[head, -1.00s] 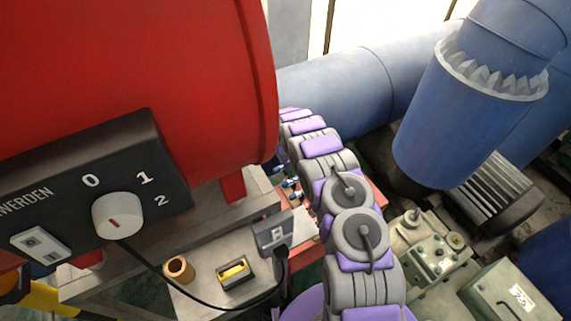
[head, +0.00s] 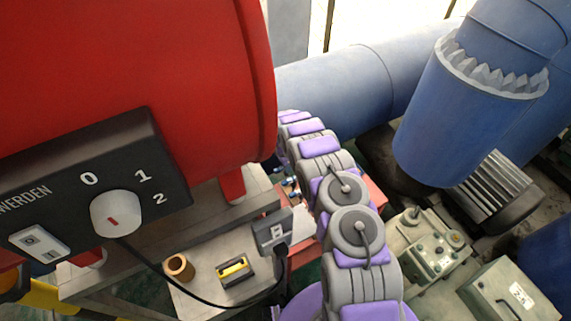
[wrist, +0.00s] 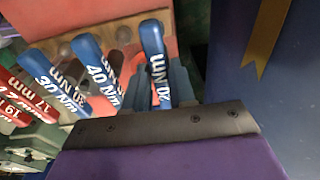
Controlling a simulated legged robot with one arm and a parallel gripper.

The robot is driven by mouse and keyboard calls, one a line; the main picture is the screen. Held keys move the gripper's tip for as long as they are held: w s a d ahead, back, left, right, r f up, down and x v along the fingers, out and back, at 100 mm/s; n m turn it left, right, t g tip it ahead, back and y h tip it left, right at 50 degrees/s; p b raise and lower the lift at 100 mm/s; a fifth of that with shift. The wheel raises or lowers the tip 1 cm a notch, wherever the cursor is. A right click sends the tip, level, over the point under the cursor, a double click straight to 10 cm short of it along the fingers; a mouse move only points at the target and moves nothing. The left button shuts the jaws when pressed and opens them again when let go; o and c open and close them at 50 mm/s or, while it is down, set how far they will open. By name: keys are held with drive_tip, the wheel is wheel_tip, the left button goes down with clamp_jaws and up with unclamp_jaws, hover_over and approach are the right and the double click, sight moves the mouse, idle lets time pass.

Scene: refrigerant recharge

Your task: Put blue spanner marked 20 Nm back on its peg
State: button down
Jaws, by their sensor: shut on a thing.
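In the wrist view, a blue spanner (wrist: 153,45) with white lettering ending in "0 Nm" stands between the dark grey fingers of my gripper (wrist: 160,88). Its first digit is partly hidden, so I cannot confirm 20. My gripper is shut on it. The spanner's upper end lies in front of an orange-red panel (wrist: 185,20) with round pegs or holes; I cannot tell whether it touches a peg. In the head view, my gripper and this spanner are hidden behind my arm and the red tank.
Blue spanners marked 40 Nm (wrist: 96,68) and 30 Nm (wrist: 50,78) stand left of the held one, with red spanners (wrist: 22,95) further left. A blue surface (wrist: 235,70) is close on the right. The red tank (head: 130,70) and blue pipe (head: 340,90) flank my arm.

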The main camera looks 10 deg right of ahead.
drive_tip(key=shift+f, duration=0.15)
drive_tip(key=c, duration=0.9)
unclamp_jaws()
drive_tip(key=shift+o, duration=0.2)
wheel_tip(320, 180, up, 16)
drive_tip(key=s+a+p, duration=0.1)
drive_tip(key=a+p, duration=0.1)
drive_tip(key=p, duration=0.1)
drive_tip(key=s+d+r+n, duration=0.2)
drive_tip(key=s+r, duration=0.2)
drive_tip(key=r, duration=0.4)
drive_tip(key=s+d+r+n, duration=0.1)
drive_tip(key=s+r, duration=0.4)
drive_tip(key=r, duration=0.2)
drive_tip(key=s+r+n+g, duration=0.1)
drive_tip(key=s+r+n, duration=0.1)
drive_tip(key=s+r, duration=0.45)
drive_tip(key=s+r+n, duration=0.2)
drive_tip(key=s+r, duration=0.2)
drive_tip(key=s, duration=0.6)
drive_tip(key=s+r+n+g, duration=0.1)
drive_tip(key=s+r+n, duration=0.2)
drive_tip(key=s+r, duration=0.35)
drive_tip(key=s+f+n+y, duration=0.1)
drive_tip(key=s+n, duration=0.3)
drive_tip(key=s, duration=1.5)
drive_tip(key=shift+s+a+g, duration=0.2)
drive_tip(key=shift+a+g, duration=0.1)
drive_tip(key=shift+a, duration=0.1)
